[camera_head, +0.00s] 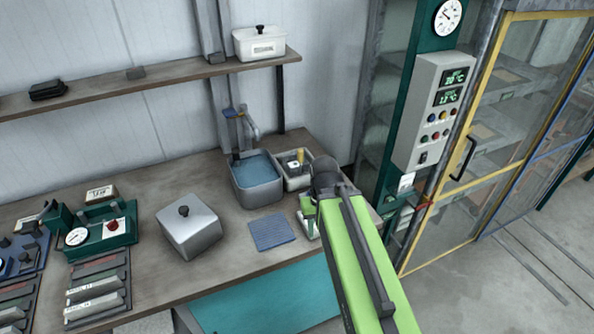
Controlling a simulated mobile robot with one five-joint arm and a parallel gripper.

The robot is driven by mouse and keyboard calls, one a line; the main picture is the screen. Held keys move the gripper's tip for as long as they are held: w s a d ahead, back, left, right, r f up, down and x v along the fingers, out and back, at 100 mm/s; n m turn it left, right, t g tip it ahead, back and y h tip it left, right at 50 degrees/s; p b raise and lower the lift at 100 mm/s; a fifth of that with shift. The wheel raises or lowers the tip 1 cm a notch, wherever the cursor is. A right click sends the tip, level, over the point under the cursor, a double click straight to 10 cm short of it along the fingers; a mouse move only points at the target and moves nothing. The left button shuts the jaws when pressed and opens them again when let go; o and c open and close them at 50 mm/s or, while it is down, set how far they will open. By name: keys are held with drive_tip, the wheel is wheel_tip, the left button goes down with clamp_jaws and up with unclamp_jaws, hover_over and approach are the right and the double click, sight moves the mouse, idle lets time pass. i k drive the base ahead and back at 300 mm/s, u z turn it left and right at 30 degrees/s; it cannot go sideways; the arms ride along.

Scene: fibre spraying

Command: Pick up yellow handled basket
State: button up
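A small item with an upright yellow part (301,156) sits in a pale open bin (295,183) on the workbench, right of the sink. The yellow part may be a basket handle, but it is too small to tell. My green arm reaches up from the bottom right to a dark joint just right of this bin. I cannot make out my gripper or its fingers. A small green and white thing beside the arm is partly hidden, and I cannot tell what it is.
The workbench (150,195) holds a blue-water basin (257,187), a lidded metal box (188,229), a blue cloth (271,232) and a green gauge device (104,234). A shelf holds a white lidded box (259,44). A control panel (433,110) and yellow-framed cabinet stand right. Open floor lies bottom right.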

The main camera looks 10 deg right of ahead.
sight(299, 155)
drive_tip(key=u, duration=0.8)
drive_tip(key=k, duration=0.1)
drive_tip(key=u, duration=2.95)
drive_tip(key=k, duration=1.65)
drive_tip(key=z, duration=1.1)
drive_tip(key=i, duration=1)
drive_tip(key=u, duration=0.15)
